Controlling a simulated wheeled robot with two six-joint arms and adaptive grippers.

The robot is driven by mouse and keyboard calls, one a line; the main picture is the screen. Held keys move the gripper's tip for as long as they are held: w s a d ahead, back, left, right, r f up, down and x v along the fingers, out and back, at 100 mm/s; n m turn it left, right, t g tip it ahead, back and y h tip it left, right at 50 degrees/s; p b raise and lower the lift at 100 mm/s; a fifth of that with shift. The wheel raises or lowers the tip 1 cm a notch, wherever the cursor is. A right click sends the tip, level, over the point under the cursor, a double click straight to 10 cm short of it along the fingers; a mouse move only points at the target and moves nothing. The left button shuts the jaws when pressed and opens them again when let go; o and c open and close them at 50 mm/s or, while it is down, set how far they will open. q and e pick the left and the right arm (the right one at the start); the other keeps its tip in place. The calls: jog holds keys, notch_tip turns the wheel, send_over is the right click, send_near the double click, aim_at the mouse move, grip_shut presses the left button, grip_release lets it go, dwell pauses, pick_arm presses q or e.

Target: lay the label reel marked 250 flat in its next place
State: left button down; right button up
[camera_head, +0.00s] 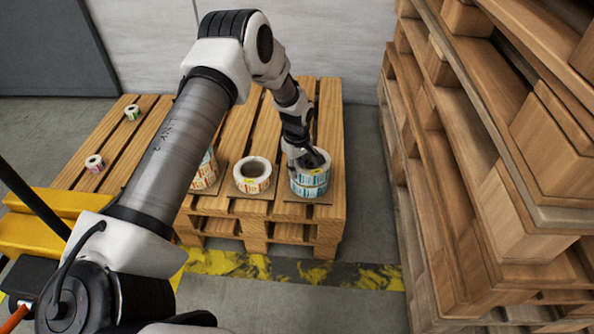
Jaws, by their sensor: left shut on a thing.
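My left gripper (308,161) reaches down from above onto the right-hand stack at the pallet's front. It is shut on the upper label reel (312,177), a white reel with blue and yellow print. That reel lies flat, on or just above a similar lower reel (308,190); I cannot tell whether they touch. The print is too small to read the number 250. A single reel (253,176) with an orange-and-blue side lies flat to the left. Another stack of reels (205,172) stands further left, partly hidden by my left arm. My right gripper is out of view.
The reels stand on brown card squares (325,198) on a wooden pallet (329,112). Tall stacked pallets (485,190) rise on the right. A yellow-black floor stripe (330,274) runs in front.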

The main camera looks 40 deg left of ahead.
pick_arm(q)
jog(key=shift+r, duration=0.1)
jog(key=shift+f, duration=0.35)
jog(key=c, duration=1)
grip_release()
jog(key=shift+s, duration=0.1)
jog(key=shift+c, duration=0.2)
